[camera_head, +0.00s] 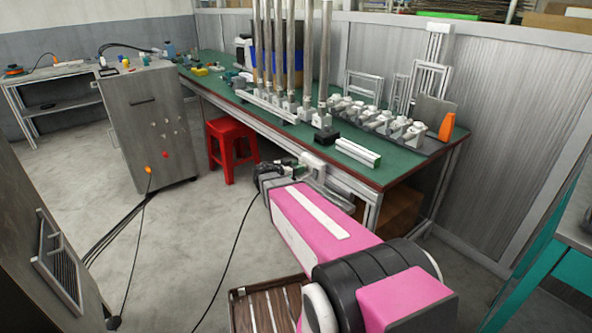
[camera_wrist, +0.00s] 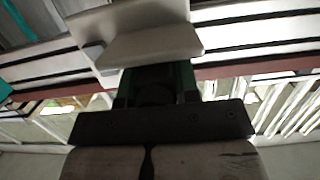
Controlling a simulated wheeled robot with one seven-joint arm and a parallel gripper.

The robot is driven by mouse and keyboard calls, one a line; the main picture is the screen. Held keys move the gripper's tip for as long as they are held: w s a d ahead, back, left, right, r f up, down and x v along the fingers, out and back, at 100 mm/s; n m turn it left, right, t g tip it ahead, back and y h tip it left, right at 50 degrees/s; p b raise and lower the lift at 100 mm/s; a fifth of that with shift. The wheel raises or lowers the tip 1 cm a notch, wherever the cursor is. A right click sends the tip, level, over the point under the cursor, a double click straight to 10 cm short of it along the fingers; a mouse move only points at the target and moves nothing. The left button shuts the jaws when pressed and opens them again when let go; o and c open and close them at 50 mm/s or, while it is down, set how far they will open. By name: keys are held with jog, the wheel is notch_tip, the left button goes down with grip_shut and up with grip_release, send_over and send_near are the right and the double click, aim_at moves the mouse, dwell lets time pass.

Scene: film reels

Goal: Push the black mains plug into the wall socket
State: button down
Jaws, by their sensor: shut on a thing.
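The white socket box (camera_head: 313,163) sits on the front rail of the green-topped workbench. It fills the top middle of the wrist view (camera_wrist: 150,45), with its pale plate facing my gripper. My gripper (camera_head: 297,169) is right at this box, at the bench's front edge. In the wrist view its green-edged fingers (camera_wrist: 157,84) are shut on the black plug (camera_wrist: 155,90), which is dark and partly hidden. The plug's front end lies close under the plate's edge. The pins and socket holes are hidden, so I cannot tell whether the plug touches or enters the socket.
The workbench (camera_head: 375,176) carries metal posts, a row of fittings and a green-and-white block (camera_head: 357,152). A red stool (camera_head: 231,148) stands left of my gripper. A grey cabinet (camera_head: 150,125) is farther left. A black cable (camera_head: 232,250) hangs to the floor. A slatted wooden crate (camera_head: 238,296) stands below my arm.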

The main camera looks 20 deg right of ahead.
jog(key=shift+w+d, duration=0.1)
jog(key=c, duration=0.8)
grip_release()
jog(key=shift+d, duration=0.1)
jog(key=shift+d, duration=0.1)
jog(key=shift+c, duration=0.2)
jog(key=shift+s, duration=0.25)
jog(key=shift+o, duration=0.3)
jog(key=shift+s+a+r, duration=0.1)
jog(key=shift+s+a, duration=0.05)
jog(key=shift+a, duration=0.25)
jog(key=v, duration=1)
jog(key=shift+w+a, duration=0.25)
